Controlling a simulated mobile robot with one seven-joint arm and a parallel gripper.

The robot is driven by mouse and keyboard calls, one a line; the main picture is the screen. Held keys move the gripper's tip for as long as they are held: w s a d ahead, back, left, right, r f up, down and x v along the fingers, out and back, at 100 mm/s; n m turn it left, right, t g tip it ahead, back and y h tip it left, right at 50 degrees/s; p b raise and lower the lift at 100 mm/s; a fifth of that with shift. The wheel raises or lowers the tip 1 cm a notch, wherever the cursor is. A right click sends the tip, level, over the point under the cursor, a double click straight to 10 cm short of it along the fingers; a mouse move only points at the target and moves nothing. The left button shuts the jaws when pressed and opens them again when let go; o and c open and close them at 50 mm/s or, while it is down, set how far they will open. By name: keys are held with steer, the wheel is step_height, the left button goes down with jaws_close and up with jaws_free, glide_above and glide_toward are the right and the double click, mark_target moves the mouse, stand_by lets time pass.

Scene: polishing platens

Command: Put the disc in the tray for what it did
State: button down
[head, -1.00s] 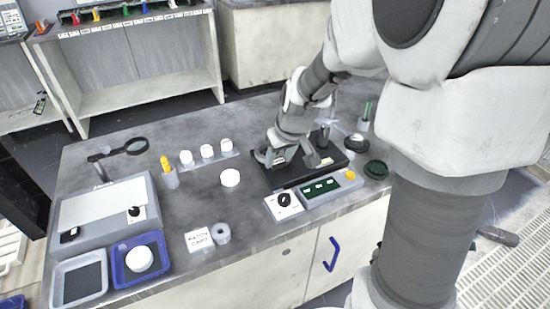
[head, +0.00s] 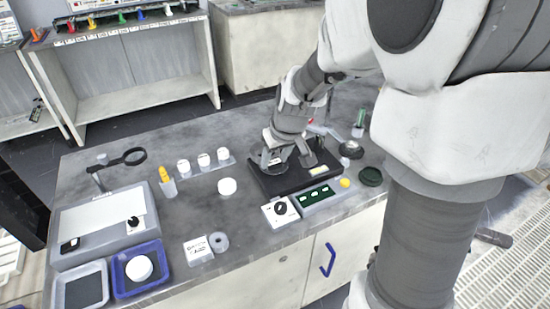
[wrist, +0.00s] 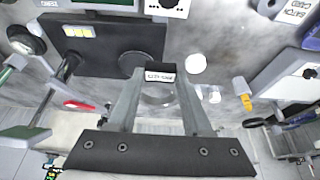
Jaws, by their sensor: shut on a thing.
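My gripper (wrist: 160,85) is shut on a small dark block with a white label (wrist: 160,77); the label's text is too small to read. A grey round piece (wrist: 157,98) shows just behind the block, and I cannot tell whether they are joined. In the head view my gripper (head: 275,158) is over the left part of a black polishing base (head: 290,182). The base shows a dark round platen (wrist: 139,62) in the wrist view. A white disc (head: 139,267) lies in the blue tray (head: 121,286). The grey tray (head: 62,294) beside it has a dark, empty floor.
Another white disc (head: 227,187) lies on the bench. A magnifier (head: 133,156) stands at left.

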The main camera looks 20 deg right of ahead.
steer(key=shift+r+p, duration=0.45)
steer(key=shift+r, duration=0.3)
steer(key=shift+r, duration=0.1)
steer(key=shift+w, duration=0.1)
